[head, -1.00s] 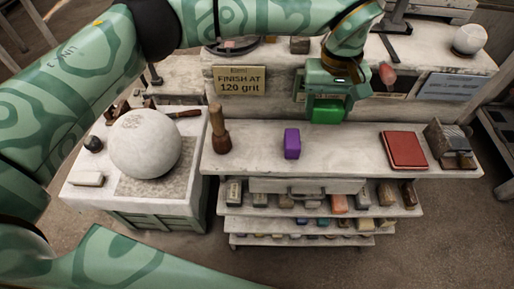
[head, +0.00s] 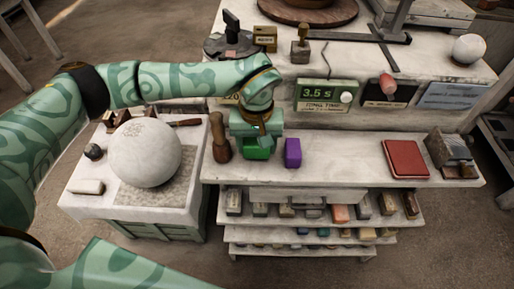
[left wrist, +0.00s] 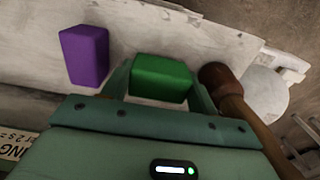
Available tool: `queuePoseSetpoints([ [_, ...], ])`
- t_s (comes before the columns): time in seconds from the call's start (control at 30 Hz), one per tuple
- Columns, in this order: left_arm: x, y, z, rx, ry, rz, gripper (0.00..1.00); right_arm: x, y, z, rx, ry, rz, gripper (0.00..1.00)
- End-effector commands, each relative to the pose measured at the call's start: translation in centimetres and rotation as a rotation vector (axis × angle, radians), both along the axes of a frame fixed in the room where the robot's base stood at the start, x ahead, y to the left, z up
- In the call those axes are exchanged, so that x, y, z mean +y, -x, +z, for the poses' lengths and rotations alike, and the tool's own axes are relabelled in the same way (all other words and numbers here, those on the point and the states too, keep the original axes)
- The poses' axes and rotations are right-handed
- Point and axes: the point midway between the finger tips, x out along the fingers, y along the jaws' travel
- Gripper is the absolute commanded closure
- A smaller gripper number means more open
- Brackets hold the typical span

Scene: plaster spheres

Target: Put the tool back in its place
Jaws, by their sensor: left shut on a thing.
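My left gripper (head: 257,146) is shut on a green block (head: 257,154), low at the white top shelf, between the wooden mallet and the purple block. In the left wrist view the green block (left wrist: 160,78) sits between the two fingers. I cannot tell whether its underside touches the shelf. The purple block (head: 293,153) stands upright just right of the gripper; it is at the left in the left wrist view (left wrist: 84,56). The wooden mallet (head: 220,138) stands close on the gripper's other side, its head beside a finger in the left wrist view (left wrist: 222,80). My right gripper is out of view.
A plaster sphere (head: 146,152) rests on the side table at left. A red book-like pad (head: 405,159) and a grey holder (head: 452,152) lie on the shelf's right. Lower shelves (head: 320,235) hold several blocks. The shelf between purple block and red pad is clear.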

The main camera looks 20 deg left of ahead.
Motion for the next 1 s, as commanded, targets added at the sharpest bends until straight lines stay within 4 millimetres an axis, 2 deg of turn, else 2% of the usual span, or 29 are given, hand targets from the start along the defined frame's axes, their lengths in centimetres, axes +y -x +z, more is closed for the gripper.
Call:
queuePoseSetpoints([
  [0.03,-0.1,0.1,-1.1,0.006,0.002,0.000,0.68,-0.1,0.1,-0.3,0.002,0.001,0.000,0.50],
  [0.1,-0.1,0.0,-1.7,0.003,0.001,-0.002,0.68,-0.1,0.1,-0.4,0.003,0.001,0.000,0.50],
  [0.33,-0.1,0.0,-1.9,0.002,0.001,-0.003,0.68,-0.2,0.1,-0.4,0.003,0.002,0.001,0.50],
  [0.37,-0.1,0.1,-1.9,0.002,0.000,-0.003,0.33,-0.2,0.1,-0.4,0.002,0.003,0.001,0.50],
  [0.4,-0.1,0.1,-1.9,0.002,0.000,-0.002,0.22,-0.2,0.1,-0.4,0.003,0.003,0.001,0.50],
  [0.43,-0.1,0.0,-1.9,0.002,0.000,-0.002,0.19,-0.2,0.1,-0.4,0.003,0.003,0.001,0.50],
  [0.77,-0.1,0.0,-1.3,0.000,0.000,-0.002,0.19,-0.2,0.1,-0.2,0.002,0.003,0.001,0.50],
  [0.87,-0.1,-0.1,0.2,-0.003,0.000,-0.002,0.19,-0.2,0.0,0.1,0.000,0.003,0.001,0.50],
  [1.0,-0.1,-0.2,3.5,-0.006,0.000,-0.001,0.19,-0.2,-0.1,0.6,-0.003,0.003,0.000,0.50],
])
